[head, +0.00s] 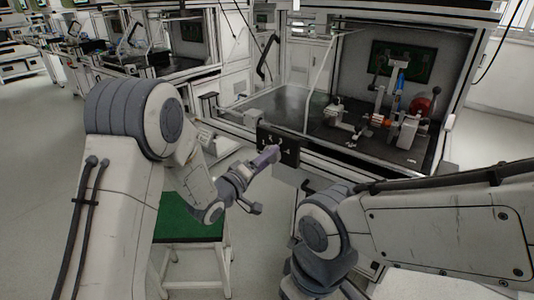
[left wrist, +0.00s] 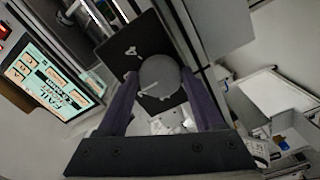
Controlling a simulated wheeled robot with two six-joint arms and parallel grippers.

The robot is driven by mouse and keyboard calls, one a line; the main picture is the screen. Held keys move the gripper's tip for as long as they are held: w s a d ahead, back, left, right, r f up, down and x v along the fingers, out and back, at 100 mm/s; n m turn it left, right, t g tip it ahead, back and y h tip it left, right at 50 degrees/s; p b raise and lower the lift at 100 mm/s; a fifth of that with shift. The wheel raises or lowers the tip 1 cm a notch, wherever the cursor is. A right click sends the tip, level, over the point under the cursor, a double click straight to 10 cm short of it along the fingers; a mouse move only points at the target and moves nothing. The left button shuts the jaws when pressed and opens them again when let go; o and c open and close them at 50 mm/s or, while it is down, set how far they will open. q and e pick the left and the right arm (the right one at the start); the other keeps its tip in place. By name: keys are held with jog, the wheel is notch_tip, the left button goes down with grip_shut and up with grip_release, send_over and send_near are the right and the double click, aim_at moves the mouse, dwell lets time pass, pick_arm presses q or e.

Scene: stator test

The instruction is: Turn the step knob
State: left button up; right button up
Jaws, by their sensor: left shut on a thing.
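The step knob (left wrist: 160,76) is a round grey disc with a pale pointer line, set on a black panel (left wrist: 122,54). In the left wrist view it sits between the two purple fingers of my left gripper (left wrist: 160,80), which is shut on it. In the head view the black panel (head: 290,150) is on the front edge of the test bench, and my left gripper (head: 270,154) reaches its lower left part. The gripper hides the knob there. My right arm comes in from the right, but its gripper is out of view.
A lit screen (left wrist: 52,78) is left of the panel in the left wrist view. A fixture (head: 400,125) with a red part stands inside the bench enclosure. A green-topped stool (head: 190,229) stands below my left arm. A white table (left wrist: 275,95) is at the right.

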pick_arm(q)
jog(key=shift+a+r+n+p, duration=0.1)
jog(key=shift+n+p, duration=3.65)
jog(key=shift+n, duration=2.85)
jog(key=o, duration=1.4)
